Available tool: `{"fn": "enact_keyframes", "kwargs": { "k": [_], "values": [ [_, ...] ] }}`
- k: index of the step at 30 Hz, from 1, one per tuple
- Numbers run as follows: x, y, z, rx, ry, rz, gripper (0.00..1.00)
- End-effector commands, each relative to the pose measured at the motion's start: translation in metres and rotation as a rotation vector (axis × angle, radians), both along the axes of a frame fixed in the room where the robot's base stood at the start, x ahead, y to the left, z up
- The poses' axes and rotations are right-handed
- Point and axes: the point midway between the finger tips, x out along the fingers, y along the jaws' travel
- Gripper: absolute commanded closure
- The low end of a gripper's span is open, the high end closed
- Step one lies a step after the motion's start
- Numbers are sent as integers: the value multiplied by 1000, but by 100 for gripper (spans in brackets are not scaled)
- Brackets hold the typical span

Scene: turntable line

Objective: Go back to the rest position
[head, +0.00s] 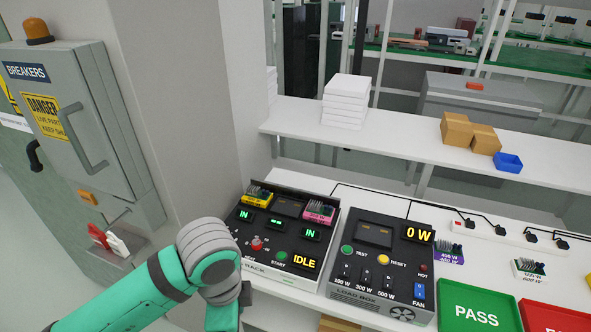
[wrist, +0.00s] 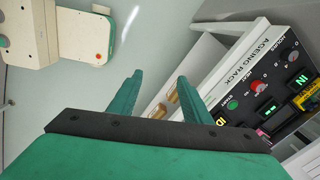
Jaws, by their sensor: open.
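My gripper (wrist: 157,98) shows in the wrist view with its two green fingers apart and nothing between them. It hangs over the floor beside the ageing rack (wrist: 237,95). In the head view my green and grey arm reaches in from the bottom left, and the gripper itself is out of the frame or hidden below. The ageing rack (head: 293,232) is a black panel reading IDLE, with a yellow module (head: 257,194) and a pink module (head: 319,211) seated at its top, and lit IN displays.
The load box (head: 384,262) reads 0 W, right of the rack. A green PASS tray (head: 478,309) and a red tray (head: 560,315) lie at bottom right. A breaker cabinet (head: 75,110) stands left of a pillar. A shelf (head: 400,130) with boxes runs behind.

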Motion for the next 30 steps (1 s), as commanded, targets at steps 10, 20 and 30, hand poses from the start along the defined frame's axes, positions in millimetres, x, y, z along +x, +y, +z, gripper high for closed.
{"fn": "enact_keyframes", "kwargs": {
  "k": [10, 20, 30],
  "values": [
    [24, -42, 1, -124, -92, -8, 56],
    [60, -113, 13, -356, -238, -6, 56],
    [107, -220, 65, -813, -459, 76, 56]
  ]
}}
